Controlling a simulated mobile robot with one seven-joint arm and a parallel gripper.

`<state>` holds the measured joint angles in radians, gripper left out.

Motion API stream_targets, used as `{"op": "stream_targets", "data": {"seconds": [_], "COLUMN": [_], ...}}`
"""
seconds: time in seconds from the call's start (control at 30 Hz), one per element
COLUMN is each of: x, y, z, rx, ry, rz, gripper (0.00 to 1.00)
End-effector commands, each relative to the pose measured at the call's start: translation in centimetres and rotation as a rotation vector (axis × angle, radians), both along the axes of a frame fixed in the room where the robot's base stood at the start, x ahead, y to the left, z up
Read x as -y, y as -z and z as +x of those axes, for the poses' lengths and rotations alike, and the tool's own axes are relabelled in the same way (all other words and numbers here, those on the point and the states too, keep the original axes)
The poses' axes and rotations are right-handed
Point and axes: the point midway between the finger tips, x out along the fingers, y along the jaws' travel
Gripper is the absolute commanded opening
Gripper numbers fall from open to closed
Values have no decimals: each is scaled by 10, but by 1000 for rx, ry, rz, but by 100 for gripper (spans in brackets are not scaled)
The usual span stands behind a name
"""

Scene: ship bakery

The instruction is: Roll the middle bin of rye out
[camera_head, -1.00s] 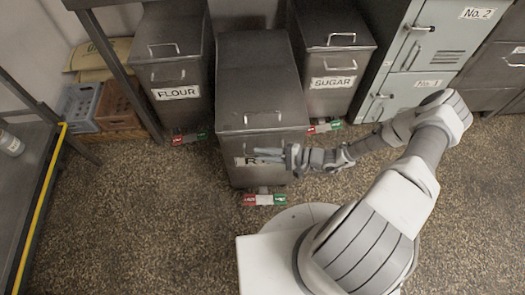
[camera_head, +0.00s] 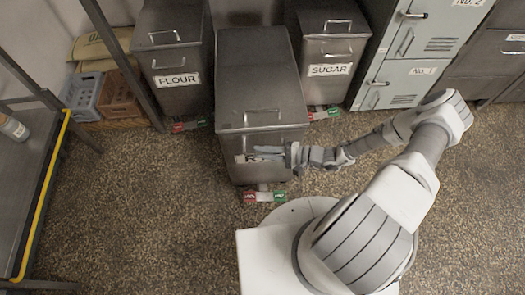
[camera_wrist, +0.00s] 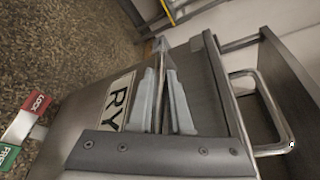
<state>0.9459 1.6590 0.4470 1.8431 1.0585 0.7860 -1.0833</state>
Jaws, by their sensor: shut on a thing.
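The rye bin (camera_head: 258,90) is a dark metal lidded bin standing between the flour bin (camera_head: 172,90) and the sugar bin (camera_head: 328,75), with its front well forward of theirs. Its label, partly hidden, shows "RY" in the wrist view (camera_wrist: 117,102). In the wrist view my gripper (camera_wrist: 163,85) is shut on a thin bar handle on the bin's front. A red-and-green pedal marked LOCK and FREE (camera_wrist: 25,132) sits low on the bin; I cannot tell its setting.
Pale lockers (camera_head: 405,65) stand at the right. A table with a yellow edge (camera_head: 42,190) is on the left. Blue (camera_head: 88,97) and brown (camera_head: 120,95) crates stand beside the flour bin. The speckled floor (camera_head: 155,225) is clear at the front left.

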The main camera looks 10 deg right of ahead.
Motion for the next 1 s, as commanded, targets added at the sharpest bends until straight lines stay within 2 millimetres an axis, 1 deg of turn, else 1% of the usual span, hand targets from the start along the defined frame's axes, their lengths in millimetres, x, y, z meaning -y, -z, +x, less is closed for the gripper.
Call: {"op": "stream_targets", "data": {"seconds": [0.23, 0.27, 0.3, 0.4, 0.67, 0.77, 0.87, 0.97, 1.0], "x": [0, 0, 0, 0, 0, 4, 14, 32, 41], "y": [0, 0, 0, 0, 0, -1, -4, -9, -11], "z": [0, 0, 0, 0, 0, -1, -4, -11, -13], "rx": [0, 0, 0, 0, 0, 1, 1, 0, 1], "ry": [1, 0, 1, 1, 0, 1, 1, 3, 3], "rz": [1, 1, 1, 1, 0, -1, -3, -3, -4], "gripper": [0, 23, 30, 47, 47, 47, 47, 47, 47]}}
